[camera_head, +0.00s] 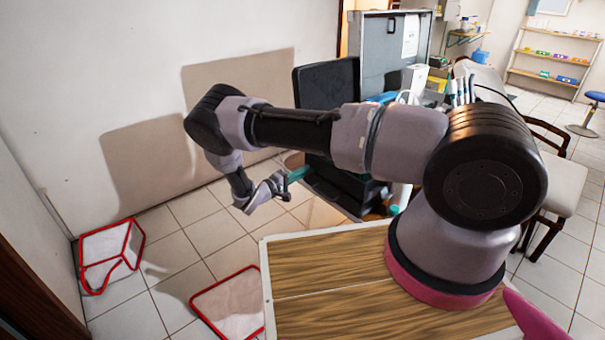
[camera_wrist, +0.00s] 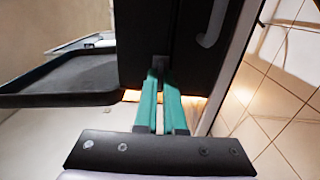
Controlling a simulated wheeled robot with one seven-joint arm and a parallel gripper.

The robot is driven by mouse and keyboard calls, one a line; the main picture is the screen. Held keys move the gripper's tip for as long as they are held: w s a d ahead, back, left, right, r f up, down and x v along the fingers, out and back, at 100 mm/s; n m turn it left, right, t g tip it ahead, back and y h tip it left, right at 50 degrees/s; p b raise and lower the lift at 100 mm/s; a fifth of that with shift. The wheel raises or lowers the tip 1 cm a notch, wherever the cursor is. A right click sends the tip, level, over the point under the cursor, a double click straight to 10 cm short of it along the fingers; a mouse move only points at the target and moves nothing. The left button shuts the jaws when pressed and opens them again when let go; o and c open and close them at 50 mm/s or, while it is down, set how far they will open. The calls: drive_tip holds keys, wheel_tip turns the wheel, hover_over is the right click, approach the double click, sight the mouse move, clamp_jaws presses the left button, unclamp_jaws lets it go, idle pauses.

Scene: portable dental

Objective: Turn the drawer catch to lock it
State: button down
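My gripper (camera_wrist: 160,76) has two teal fingers close together, with a narrow gap between them. Their tips are at a black panel (camera_wrist: 144,30), apparently the drawer front. A small dark piece (camera_wrist: 159,63), apparently the drawer catch, shows at the fingertips and is partly hidden by them. I cannot tell whether the fingers press on it. In the head view, my gripper (camera_head: 297,175) reaches right to the lower left side of a black cabinet (camera_head: 327,105). The catch is not discernible there.
A grey curved handle (camera_wrist: 214,26) is right of the fingers on the black unit. A dark tray-like shelf (camera_wrist: 70,78) juts out at left. A grey case (camera_head: 385,45) stands behind the cabinet. Red-edged white items (camera_head: 112,250) lie on the tiled floor at left.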

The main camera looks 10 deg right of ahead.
drive_tip(key=shift+n, duration=0.4)
drive_tip(key=n, duration=1.7)
idle(0.6)
drive_tip(key=c, duration=1)
unclamp_jaws()
drive_tip(key=v, duration=1.1)
